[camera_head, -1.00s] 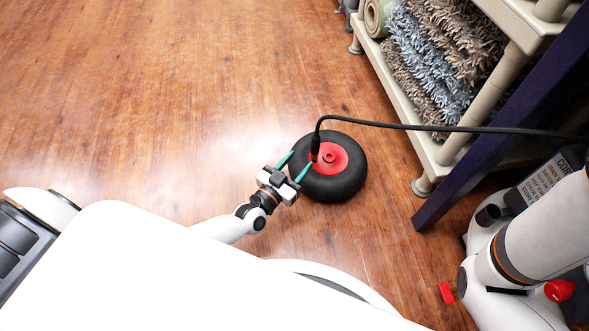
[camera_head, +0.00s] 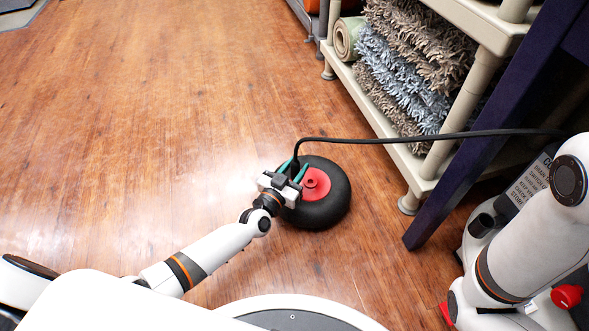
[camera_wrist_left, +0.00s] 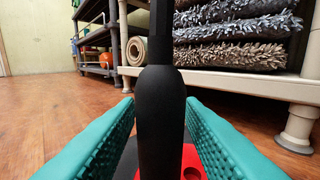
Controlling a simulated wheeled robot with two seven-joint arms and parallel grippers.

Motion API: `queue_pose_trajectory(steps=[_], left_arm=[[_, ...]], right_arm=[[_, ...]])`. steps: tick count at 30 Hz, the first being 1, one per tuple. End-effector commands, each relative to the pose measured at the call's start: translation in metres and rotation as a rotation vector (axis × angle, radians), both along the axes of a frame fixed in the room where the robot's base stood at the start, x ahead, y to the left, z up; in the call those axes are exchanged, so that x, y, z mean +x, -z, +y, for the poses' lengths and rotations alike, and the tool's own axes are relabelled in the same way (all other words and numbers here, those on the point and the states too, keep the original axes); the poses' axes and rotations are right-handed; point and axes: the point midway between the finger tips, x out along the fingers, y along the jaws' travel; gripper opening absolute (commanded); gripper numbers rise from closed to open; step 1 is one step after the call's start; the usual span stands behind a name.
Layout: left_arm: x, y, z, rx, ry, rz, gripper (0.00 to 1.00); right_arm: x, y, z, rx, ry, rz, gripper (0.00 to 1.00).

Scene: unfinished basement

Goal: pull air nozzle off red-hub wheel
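The wheel (camera_head: 335,205) with a black tyre and red hub (camera_head: 316,184) lies on its side on the wood floor. The black air nozzle (camera_head: 295,167) stands upright at the hub's left side, with its hose rising from it. My left gripper (camera_head: 293,171) has its teal fingers on either side of the nozzle. In the left wrist view the nozzle (camera_wrist_left: 161,120) stands between the fingers, with gaps beside it, so they look open. The red hub (camera_wrist_left: 190,160) shows behind it. The nozzle's lower end is hidden. My right gripper is out of view.
The black hose (camera_head: 430,138) runs right past a beige shelf (camera_head: 372,118) with folded shaggy rugs (camera_head: 405,75). A dark purple leg (camera_head: 450,185) stands right of the wheel. A grey labelled box (camera_head: 530,185) is at the right. The floor at left is clear.

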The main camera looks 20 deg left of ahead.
Motion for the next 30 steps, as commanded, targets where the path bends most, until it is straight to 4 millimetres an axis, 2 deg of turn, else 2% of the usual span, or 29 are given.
queue_pose_trajectory(steps=[1, 6, 7, 11, 30], left_arm=[[0.0, 0.0, 0.0, 0.0, 0.0, 0.0, 0.26], [0.0, 0.0, 0.0, 0.0, 0.0, 0.0, 0.0], [0.0, 0.0, 0.0, 0.0, 0.0, 0.0, 0.19], [0.0, 0.0, 0.0, 0.0, 0.0, 0.0, 0.0], [0.0, -0.01, 0.0, -0.002, -0.001, -0.005, 0.0]], right_arm=[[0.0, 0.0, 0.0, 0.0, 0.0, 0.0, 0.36], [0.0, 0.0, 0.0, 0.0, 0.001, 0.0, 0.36], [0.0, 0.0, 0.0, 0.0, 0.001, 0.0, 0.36], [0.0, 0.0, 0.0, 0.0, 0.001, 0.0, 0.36], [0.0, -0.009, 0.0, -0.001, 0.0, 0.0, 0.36]])
